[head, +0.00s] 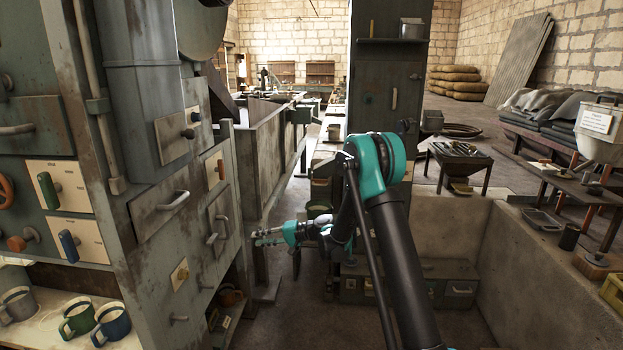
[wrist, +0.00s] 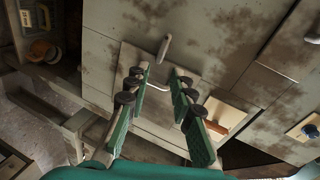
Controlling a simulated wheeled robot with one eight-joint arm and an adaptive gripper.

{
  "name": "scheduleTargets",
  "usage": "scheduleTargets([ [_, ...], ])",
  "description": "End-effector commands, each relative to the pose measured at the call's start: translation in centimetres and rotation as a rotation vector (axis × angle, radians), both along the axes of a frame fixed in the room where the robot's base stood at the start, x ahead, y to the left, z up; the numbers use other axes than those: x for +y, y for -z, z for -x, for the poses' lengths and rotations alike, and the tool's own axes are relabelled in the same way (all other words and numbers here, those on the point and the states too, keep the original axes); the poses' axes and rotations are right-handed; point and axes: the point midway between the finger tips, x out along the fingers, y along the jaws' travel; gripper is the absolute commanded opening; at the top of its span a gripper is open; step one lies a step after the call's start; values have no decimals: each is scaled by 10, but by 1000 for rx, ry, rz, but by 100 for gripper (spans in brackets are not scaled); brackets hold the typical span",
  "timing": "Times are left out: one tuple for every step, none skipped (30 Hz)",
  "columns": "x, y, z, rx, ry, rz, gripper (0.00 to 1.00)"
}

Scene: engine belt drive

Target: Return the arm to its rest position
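My arm (head: 392,255) is black and teal. It rises at the right-centre of the head view, bends at a teal joint, and reaches down and left toward the grey cabinet. My gripper (head: 262,237) is beside the cabinet's right side in the head view.
The worn grey cabinet (head: 150,200) with drawers and knobs fills the left. Mugs (head: 77,317) stand on its low shelf. A tall grey cabinet (head: 385,85) stands behind my arm. A low concrete wall (head: 545,265) is at the right. Some floor is free between.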

Motion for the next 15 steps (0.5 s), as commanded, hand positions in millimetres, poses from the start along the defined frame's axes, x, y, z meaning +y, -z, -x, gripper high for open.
scheduleTargets([
  [-14,-8,9,-11,10,44,23],
  [-22,-11,13,-17,16,70,23],
  [-33,-15,19,-26,23,107,23],
  [-40,-17,24,-32,28,134,23],
  [-48,-20,29,-37,33,160,23],
  [-59,-22,37,-45,41,197,23],
  [-68,-24,42,-51,47,224,23],
  [-77,-26,48,-56,52,252,23],
  [-88,-28,56,-63,59,288,23],
  [-96,-30,63,-67,64,315,23],
  [-105,-31,69,-73,70,344,23],
  [-118,-32,78,-79,78,380,23],
  [-127,-33,85,-83,82,407,23],
  [-135,-34,93,-87,88,435,23],
  [-147,-34,103,-92,95,471,23],
])
